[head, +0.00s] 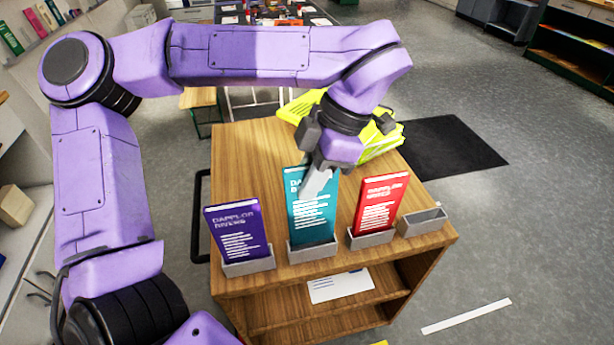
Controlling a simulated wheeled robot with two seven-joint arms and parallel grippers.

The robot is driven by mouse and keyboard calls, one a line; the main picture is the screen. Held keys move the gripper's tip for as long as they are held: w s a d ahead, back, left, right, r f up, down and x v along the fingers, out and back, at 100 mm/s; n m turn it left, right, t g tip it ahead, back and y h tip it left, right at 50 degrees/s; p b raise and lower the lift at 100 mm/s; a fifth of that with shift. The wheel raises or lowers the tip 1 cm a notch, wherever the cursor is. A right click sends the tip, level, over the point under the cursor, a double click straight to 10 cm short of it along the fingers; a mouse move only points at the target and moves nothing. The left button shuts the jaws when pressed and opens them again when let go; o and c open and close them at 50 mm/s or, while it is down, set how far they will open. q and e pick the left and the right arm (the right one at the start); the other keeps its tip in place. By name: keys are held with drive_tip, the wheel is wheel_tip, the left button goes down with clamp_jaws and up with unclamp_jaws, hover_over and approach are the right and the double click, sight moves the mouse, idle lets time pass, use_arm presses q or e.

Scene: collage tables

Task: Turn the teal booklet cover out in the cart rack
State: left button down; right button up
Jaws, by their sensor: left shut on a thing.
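The teal booklet (318,229) stands upright at a grey holder (313,253) on the wooden cart (240,150). Its top is higher than the booklets beside it. I cannot tell if its lower edge is seated in the holder. The side facing me has a white title and lines of white text. My left gripper (317,183) is shut on its upper part, with a finger covering some of the title. My right gripper is not in view.
A purple booklet (237,232) and a red booklet (378,203) stand in holders on either side. An empty grey holder (423,221) is at the right. Yellow-green items (385,140) lie at the cart's back.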

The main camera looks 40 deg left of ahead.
use_arm(q)
drive_tip(key=shift+p, duration=0.5)
idle(0.3)
drive_tip(key=shift+w+d, duration=0.1)
idle(0.3)
idle(0.4)
drive_tip(key=shift+f+b, duration=0.7)
drive_tip(key=shift+f, duration=0.65)
